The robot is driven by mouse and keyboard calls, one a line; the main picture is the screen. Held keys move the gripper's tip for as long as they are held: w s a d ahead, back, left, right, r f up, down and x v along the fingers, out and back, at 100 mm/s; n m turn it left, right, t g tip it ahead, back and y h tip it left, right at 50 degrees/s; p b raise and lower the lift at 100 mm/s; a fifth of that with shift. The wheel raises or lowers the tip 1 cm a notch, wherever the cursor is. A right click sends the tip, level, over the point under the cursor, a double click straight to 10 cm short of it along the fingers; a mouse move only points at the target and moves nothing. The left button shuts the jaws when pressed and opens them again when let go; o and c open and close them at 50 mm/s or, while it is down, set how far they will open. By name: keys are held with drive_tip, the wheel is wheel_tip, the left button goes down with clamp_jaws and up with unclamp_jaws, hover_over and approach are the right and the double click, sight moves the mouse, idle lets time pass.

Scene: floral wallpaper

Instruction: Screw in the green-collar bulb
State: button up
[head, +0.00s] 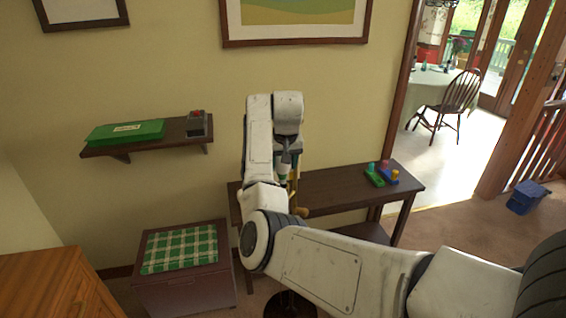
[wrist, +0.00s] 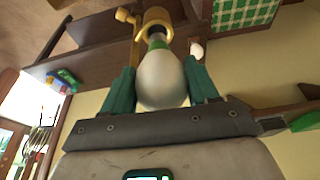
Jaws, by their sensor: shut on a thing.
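My gripper (wrist: 161,78) has its two teal fingers on either side of a pale, rounded bulb (wrist: 160,84) and is shut on it. The bulb's green collar (wrist: 157,43) points at a brass lamp socket (wrist: 155,17) and sits at its mouth; I cannot tell whether the threads are engaged. In the head view, my gripper (head: 284,165) is small and partly covered by my arm, beside the brass lamp (head: 293,188) over the dark side table (head: 335,190). The bulb is hard to make out there.
Coloured blocks (head: 380,175) lie on the table's right part. A wall shelf (head: 150,146) at left holds a green flat case (head: 125,132) and a small grey box (head: 196,124). A chest with a green checked cushion (head: 180,248) stands below. A blue bin (head: 527,197) is on the floor.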

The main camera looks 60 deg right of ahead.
drive_tip(key=shift+f+b, duration=0.35)
drive_tip(key=shift+f, duration=0.95)
drive_tip(key=o, duration=1.2)
drive_tip(key=shift+r, duration=0.1)
drive_tip(key=b+v, duration=0.2)
drive_tip(key=v, duration=0.8)
drive_tip(key=shift+s+a+r, duration=0.15)
drive_tip(key=shift+a+r, duration=0.05)
drive_tip(key=shift+r, duration=0.05)
drive_tip(key=shift+c, duration=0.4)
